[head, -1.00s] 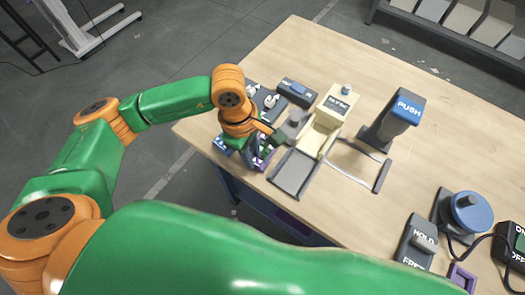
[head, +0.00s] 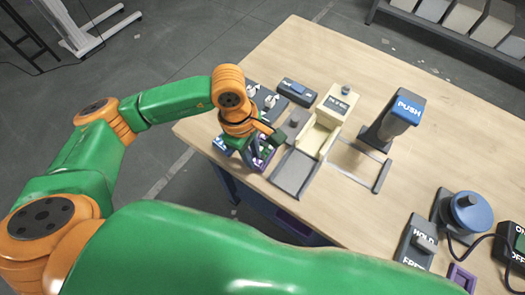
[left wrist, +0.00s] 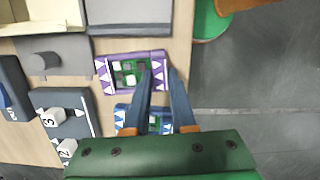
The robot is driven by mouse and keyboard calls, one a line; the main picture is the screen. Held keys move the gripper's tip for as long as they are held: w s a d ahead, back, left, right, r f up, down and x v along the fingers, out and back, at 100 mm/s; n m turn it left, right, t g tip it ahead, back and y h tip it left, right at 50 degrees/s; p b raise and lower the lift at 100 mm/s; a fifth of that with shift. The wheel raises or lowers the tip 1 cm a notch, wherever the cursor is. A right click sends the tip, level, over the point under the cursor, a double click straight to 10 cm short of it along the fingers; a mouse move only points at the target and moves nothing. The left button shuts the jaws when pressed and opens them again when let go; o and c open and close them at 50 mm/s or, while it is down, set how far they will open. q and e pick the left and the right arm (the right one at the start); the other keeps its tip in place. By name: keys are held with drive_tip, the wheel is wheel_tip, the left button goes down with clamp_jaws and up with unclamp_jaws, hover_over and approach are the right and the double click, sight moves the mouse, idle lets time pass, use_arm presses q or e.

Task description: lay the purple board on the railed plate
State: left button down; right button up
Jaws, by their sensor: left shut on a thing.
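The purple board (left wrist: 103,75) has white triangle marks and a green middle with pale and dark blocks. It also shows in the head view (head: 265,161), partly behind my gripper. My left gripper (head: 257,160) points down at the table's near left edge. In the left wrist view its fingers (left wrist: 161,75) straddle the board's right edge and are shut on it. I cannot tell whether the board is clear of the table. The railed plate (head: 293,173), flat and grey with side rails, lies just right of the gripper. My right gripper is out of view.
A similar blue board (left wrist: 122,117) lies close beside the purple one. A cream machine (head: 325,118) stands behind the plate, with a blue PUSH post (head: 402,110) to its right. A grey unit with numbered white dials (left wrist: 68,125) is near the gripper. The middle right table is bare.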

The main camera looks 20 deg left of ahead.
use_arm(q)
drive_tip(key=shift+r+p, duration=2)
drive_tip(key=shift+r, duration=1.05)
drive_tip(key=shift+f, duration=0.1)
